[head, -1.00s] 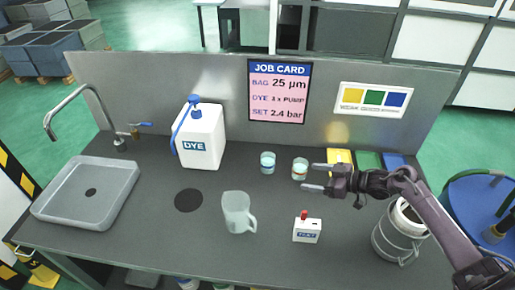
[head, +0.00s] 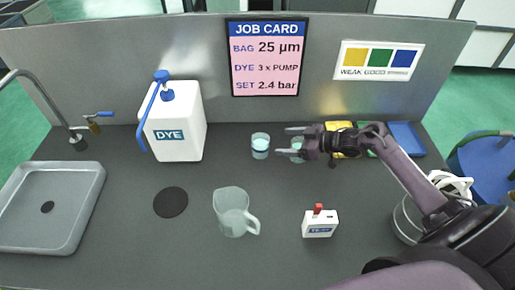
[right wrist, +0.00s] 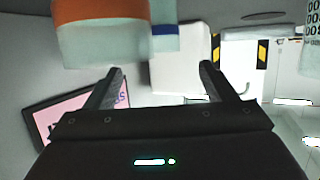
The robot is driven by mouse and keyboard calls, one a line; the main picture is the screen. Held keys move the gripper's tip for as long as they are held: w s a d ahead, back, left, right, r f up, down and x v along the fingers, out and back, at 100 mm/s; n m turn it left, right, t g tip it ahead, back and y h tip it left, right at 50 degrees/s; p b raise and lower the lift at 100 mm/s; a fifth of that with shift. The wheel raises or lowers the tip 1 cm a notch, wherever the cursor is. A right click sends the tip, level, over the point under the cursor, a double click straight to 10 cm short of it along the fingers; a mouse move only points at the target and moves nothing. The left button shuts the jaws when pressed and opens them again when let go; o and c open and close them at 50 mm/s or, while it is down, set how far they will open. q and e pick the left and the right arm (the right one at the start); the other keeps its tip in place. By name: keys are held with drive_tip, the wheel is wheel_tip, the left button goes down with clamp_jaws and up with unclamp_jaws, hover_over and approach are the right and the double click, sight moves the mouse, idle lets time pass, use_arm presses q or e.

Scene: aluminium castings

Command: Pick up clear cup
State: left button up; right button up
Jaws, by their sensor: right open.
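Two small clear cups with pale blue contents stand on the dark bench in the head view: a left cup (head: 260,147) and a right cup (head: 298,144). The right cup is partly hidden by my right gripper (head: 283,141), which is open and points left, its fingers overlapping that cup. In the right wrist view the open fingers (right wrist: 161,72) show, empty between the tips. A blurred cup with an orange band (right wrist: 100,38) fills the top left there, close to the fingers. I cannot tell whether the fingers touch it. My left gripper is out of view.
A clear jug with a handle (head: 232,212) and a small white box with a red top (head: 319,224) stand in front. The white DYE container (head: 176,128) is left of the cups. A back panel (head: 215,60) rises behind. A grey sink tray (head: 75,215) is far left.

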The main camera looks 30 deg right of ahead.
sight(253, 140)
drive_tip(key=b+x, duration=0.1)
drive_tip(key=x, duration=0.2)
drive_tip(key=shift+w+d+f+b, duration=0.1)
drive_tip(key=shift+f+b, duration=0.2)
drive_tip(key=shift+b, duration=0.1)
drive_tip(key=shift+w+a+b, duration=0.25)
drive_tip(key=shift+a+b, duration=0.1)
drive_tip(key=shift+b, duration=0.05)
drive_tip(key=b+x, duration=0.2)
drive_tip(key=x, duration=0.1)
drive_tip(key=shift+w+a+f, duration=0.1)
drive_tip(key=shift+w+f, duration=0.05)
drive_tip(key=shift+f, duration=0.05)
drive_tip(key=shift+w+a+b, duration=0.15)
drive_tip(key=shift+w+b, duration=0.1)
drive_tip(key=shift+b, duration=0.05)
drive_tip(key=shift+r, duration=0.1)
drive_tip(key=shift+s, duration=0.1)
drive_tip(key=shift+c, duration=0.2)
drive_tip(key=c, duration=1)
drive_tip(key=shift+c, duration=0.6)
drive_tip(key=shift+r, duration=0.1)
